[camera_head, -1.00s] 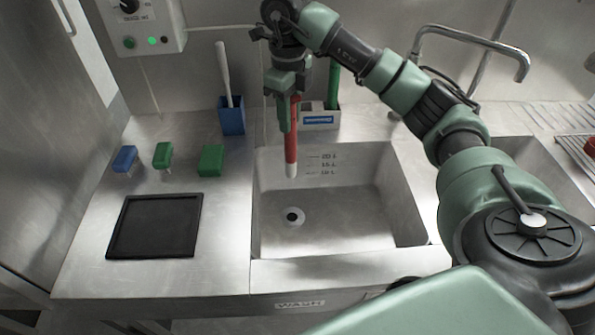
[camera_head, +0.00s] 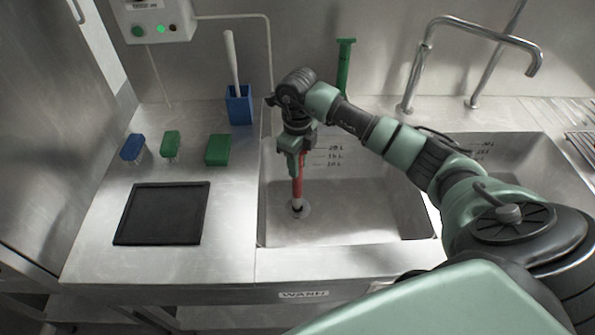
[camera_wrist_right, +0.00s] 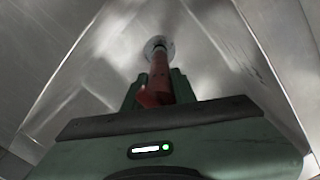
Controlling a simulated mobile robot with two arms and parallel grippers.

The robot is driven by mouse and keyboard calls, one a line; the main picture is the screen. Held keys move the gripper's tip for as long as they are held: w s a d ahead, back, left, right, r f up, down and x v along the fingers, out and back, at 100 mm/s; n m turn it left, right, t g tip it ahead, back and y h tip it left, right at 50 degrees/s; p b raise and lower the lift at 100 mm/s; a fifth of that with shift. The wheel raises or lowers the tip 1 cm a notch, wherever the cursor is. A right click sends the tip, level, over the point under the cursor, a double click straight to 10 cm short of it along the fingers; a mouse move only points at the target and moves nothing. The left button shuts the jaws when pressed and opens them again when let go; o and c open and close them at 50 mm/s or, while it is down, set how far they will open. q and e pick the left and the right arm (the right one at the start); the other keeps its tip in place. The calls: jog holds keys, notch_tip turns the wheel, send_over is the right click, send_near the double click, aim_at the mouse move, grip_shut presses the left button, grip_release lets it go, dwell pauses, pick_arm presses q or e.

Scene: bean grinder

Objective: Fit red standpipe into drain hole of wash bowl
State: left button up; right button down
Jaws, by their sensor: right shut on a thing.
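My right gripper (camera_head: 297,160) is shut on the pipe's upper part from above. In the right wrist view the pipe (camera_wrist_right: 158,72) runs away from my gripper (camera_wrist_right: 155,97) to the round metal drain (camera_wrist_right: 158,46). The pipe's end overlaps the drain there; I cannot tell whether it is seated inside. The wash bowl (camera_head: 370,228) is a steel sink with level marks on its back wall. My left gripper is not in view.
A blue holder (camera_head: 239,105) stands behind. A tap (camera_head: 412,75) rises at the back right. The bowl's right part is clear.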

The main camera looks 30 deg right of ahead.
aim_at(297, 181)
notch_tip(297, 181, down, 4)
jog(key=shift+r, duration=0.15)
jog(key=shift+f, duration=0.3)
jog(key=c, duration=1.1)
grip_release()
jog(key=shift+r, duration=0.1)
jog(key=shift+c, duration=0.2)
jog(key=shift+r, duration=0.1)
